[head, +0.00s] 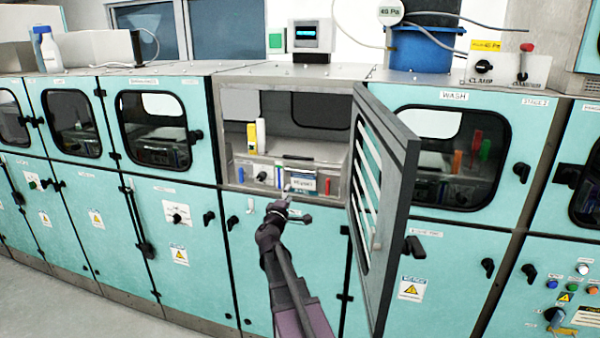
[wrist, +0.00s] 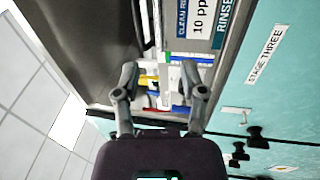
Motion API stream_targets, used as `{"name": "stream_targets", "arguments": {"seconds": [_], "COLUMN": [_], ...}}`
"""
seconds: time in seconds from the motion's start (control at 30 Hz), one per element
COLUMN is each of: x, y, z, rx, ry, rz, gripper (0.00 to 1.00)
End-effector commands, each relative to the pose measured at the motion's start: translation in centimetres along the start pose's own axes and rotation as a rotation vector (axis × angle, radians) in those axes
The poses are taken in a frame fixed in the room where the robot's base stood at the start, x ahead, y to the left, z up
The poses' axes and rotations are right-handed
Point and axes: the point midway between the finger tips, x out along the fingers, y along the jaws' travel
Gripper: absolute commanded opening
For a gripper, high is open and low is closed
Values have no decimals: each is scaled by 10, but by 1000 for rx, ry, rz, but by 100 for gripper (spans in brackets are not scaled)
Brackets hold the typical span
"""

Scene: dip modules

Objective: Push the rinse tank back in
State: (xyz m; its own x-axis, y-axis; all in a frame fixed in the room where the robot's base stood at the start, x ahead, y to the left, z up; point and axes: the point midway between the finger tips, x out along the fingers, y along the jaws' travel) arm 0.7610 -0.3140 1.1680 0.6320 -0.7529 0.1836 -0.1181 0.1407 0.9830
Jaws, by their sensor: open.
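The rinse tank (head: 303,184) appears to be the low unit with a small blue-and-white label inside the open cabinet in the head view. Its outline and how far it sticks out are hard to tell. My gripper (head: 283,206) is in front of the cabinet's lower sill, below and left of that label. In the wrist view my gripper (wrist: 160,72) has its fingers apart with nothing held between them.
The cabinet door (head: 383,190) stands swung open to the right of my arm. A yellow bottle and a white bottle (head: 252,137) stand inside at left. Closed teal cabinets, including WASH (head: 455,97), flank the opening. Clear floor (head: 60,310) shows at lower left.

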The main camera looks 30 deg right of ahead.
Motion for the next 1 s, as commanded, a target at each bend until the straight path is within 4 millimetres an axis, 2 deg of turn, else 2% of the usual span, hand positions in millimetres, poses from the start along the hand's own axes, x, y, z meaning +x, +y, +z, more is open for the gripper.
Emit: {"name": "stream_targets", "arguments": {"seconds": [0.27,0.47,0.67,1.0], "x": [2,11,34,86], "y": [0,0,1,1], "z": [0,0,-1,-1], "rx": [-2,-2,-2,-3], "ry": [-1,-2,-2,-2], "rz": [0,0,0,0], "gripper": [54,54,54,54]}}
